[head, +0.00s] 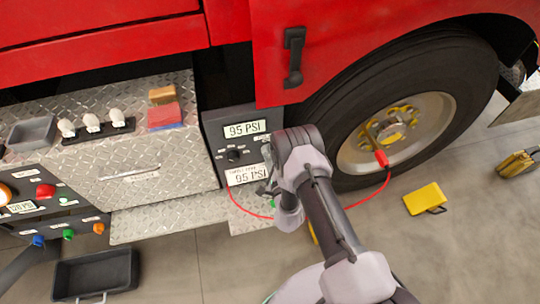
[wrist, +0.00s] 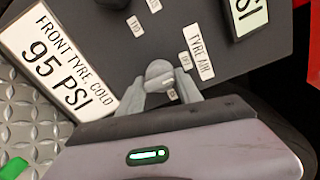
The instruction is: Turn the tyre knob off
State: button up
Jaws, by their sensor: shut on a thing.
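The tyre knob (wrist: 158,71) is a small grey knob beside a white "TYRE AIR" label in the wrist view. My gripper (wrist: 166,82) is shut on it, one finger on each side. Small white labels sit around the knob, too small to read surely. In the head view my gripper (head: 268,187) is at the lower right of the dark panel (head: 213,130), and my arm hides the knob there. The panel carries a "95 PSI" display (head: 245,128) and a "FRONT TYRE, COLD 95 PSI" plate (wrist: 55,62).
A red hose (head: 352,205) runs from near the panel to a red fitting (head: 381,158) at the wheel (head: 400,125). A yellow block (head: 424,199) lies on the floor. A black tray (head: 96,273) is at the lower left. A diamond-plate step (head: 165,220) lies below the panels.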

jog(key=shift+w+r, duration=0.25)
jog(key=shift+r, duration=0.15)
jog(key=o, duration=1.3)
jog(key=shift+s+f, duration=0.2)
jog(key=shift+s, duration=0.05)
jog(key=p+v, duration=1.3)
jog(key=v, duration=0.4)
